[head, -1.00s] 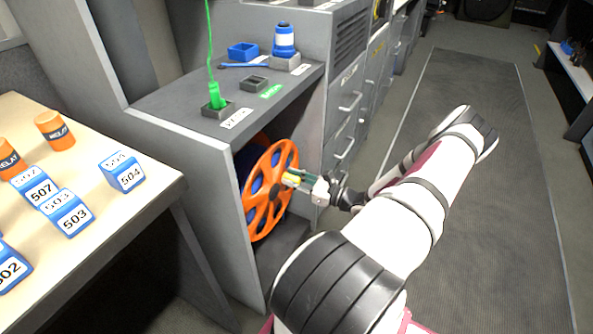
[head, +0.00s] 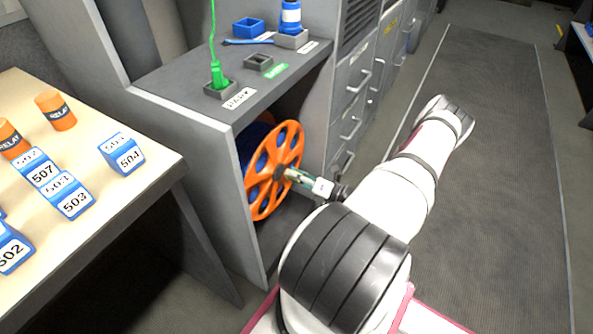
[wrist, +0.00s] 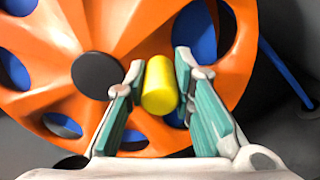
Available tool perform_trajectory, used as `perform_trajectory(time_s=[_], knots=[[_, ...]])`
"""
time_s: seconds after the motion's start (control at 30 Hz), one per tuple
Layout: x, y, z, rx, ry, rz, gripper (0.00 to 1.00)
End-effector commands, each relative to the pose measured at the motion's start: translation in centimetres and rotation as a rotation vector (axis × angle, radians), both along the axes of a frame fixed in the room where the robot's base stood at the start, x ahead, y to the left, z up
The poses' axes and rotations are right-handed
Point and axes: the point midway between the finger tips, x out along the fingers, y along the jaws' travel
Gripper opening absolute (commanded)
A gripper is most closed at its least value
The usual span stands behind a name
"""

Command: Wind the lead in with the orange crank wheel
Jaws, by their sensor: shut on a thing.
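The orange crank wheel (head: 262,198) stands upright inside the open grey cabinet bay, with holes around a dark hub (wrist: 97,75). Its yellow knob (wrist: 160,87) sits right of the hub in the wrist view. My gripper (head: 290,175) reaches the wheel's face from the right. In the wrist view my gripper (wrist: 158,85) has its fingers on both sides of the knob, shut on it. Blue (wrist: 196,30) shows through the wheel's holes. A blue line (wrist: 287,73), possibly the lead, runs diagonally at the right. In the head view the knob is hidden at the gripper.
On the cabinet top (head: 190,72) are a green plug (head: 218,78) with a green cable going up, an empty grey socket (head: 258,62), a blue tray (head: 248,27) and a blue-and-white bottle (head: 291,17). A table (head: 110,215) with numbered blocks stands left. The aisle floor (head: 490,180) is clear.

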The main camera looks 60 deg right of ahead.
Motion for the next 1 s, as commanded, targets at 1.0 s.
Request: perform_trajectory(time_s=[1.0], knots=[[-0.5, 5.1, -2.3, 0.868, 0.073, -0.004, 0.0]])
